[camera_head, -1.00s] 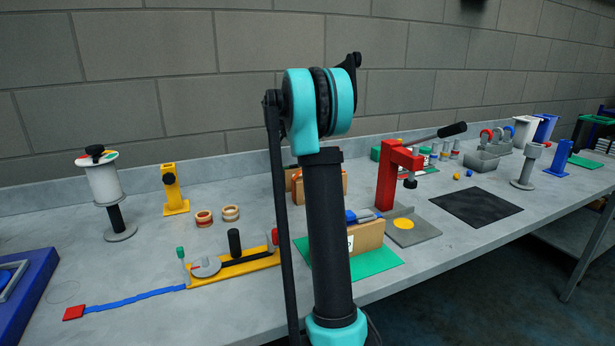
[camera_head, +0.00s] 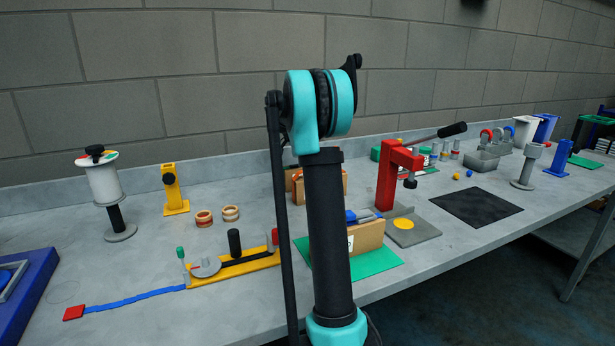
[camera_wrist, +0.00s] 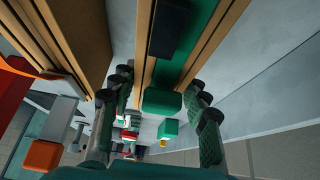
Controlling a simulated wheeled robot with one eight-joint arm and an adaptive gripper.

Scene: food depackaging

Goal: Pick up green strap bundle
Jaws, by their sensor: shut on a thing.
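In the wrist view my gripper (camera_wrist: 160,88) has a finger on each side of a green block-like piece (camera_wrist: 162,101), which I take to be the green strap bundle. The fingers are shut on it. A long green strip (camera_wrist: 203,40) with a dark block (camera_wrist: 169,28) on it runs away from the piece, between tan wooden-looking edges. In the head view my upright arm hides the gripper and the bundle.
A cardboard box (camera_head: 368,237) stands on a green mat (camera_head: 376,263) right beside my arm. A red lever press (camera_head: 386,182) stands close behind it. A yellow fixture (camera_head: 236,267) with a blue strap (camera_head: 135,299) lies to the left. The black mat (camera_head: 476,207) is clear.

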